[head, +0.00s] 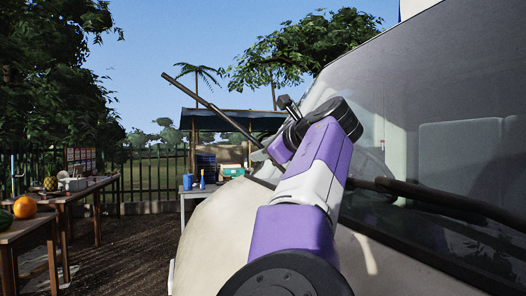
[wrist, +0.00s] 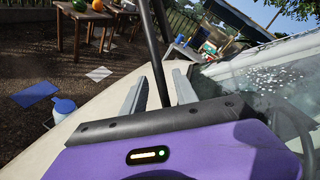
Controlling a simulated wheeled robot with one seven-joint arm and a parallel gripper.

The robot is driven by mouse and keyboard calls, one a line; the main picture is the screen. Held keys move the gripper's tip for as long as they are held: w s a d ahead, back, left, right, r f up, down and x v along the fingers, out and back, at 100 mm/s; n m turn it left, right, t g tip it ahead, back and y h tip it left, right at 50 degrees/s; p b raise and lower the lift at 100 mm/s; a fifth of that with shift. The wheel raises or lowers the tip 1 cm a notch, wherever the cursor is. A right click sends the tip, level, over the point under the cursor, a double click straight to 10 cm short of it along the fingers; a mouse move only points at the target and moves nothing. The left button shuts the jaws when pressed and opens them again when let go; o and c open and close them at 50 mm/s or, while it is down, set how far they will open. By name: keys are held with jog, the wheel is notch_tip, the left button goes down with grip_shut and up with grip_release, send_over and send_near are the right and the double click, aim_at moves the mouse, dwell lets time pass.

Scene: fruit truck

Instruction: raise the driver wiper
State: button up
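A long dark wiper (head: 207,105) stands raised and tilted up to the left, away from the truck's windshield (head: 420,110). Its lower end is hidden behind my arm. In the wrist view the wiper's dark bar (wrist: 151,40) runs between the two fingers of my gripper (wrist: 158,92), with gaps showing on both sides; the fingers look open around it. In the head view my gripper is at the far end of my purple arm, mostly hidden by it. A second dark wiper (head: 440,196) lies low across the windshield at the right. No label shows which one is the driver's.
The truck's pale hood (head: 215,235) lies below my arm. Wooden tables (head: 70,195) with an orange pumpkin (head: 25,207) stand at the left. A blue-roofed stall (head: 230,120) stands behind. Open dirt ground (head: 130,250) lies left of the truck.

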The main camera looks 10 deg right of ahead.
jog(key=b+v, duration=0.1)
jog(key=v, duration=0.6)
jog(key=shift+s+d, duration=0.15)
jog(key=shift+s, duration=0.2)
dwell(0.4)
